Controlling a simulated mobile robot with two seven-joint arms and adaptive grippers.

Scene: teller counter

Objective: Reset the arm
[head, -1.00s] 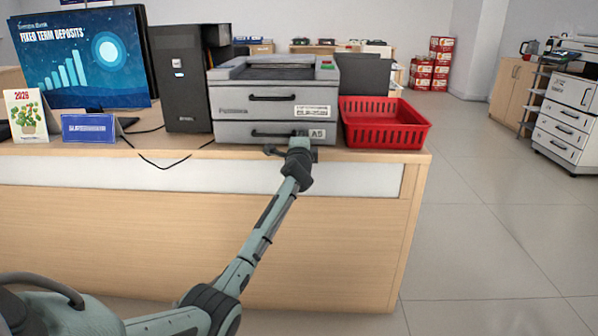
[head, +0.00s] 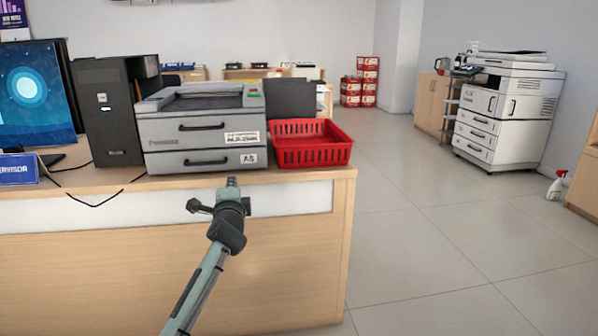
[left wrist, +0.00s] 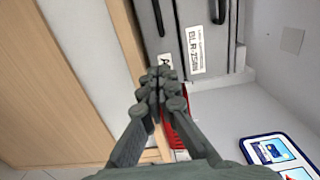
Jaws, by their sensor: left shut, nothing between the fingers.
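My left gripper (head: 232,183) is in front of the counter's edge, just below the grey printer (head: 205,128) in the head view. Its fingers point toward the printer and are together, with nothing between them. In the left wrist view the shut fingertips (left wrist: 158,76) show against the printer's label side and the red basket. The printer's two drawers look closed; the lower one carries an A5 label (head: 249,158). My right gripper is not in view.
The wooden counter (head: 260,260) holds a red basket (head: 312,158) right of the printer, a black computer tower (head: 105,120) and a monitor (head: 35,95). A loose black cable hangs over the counter's front. Open tiled floor (head: 450,240) lies to the right. A large copier (head: 505,110) stands farther back.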

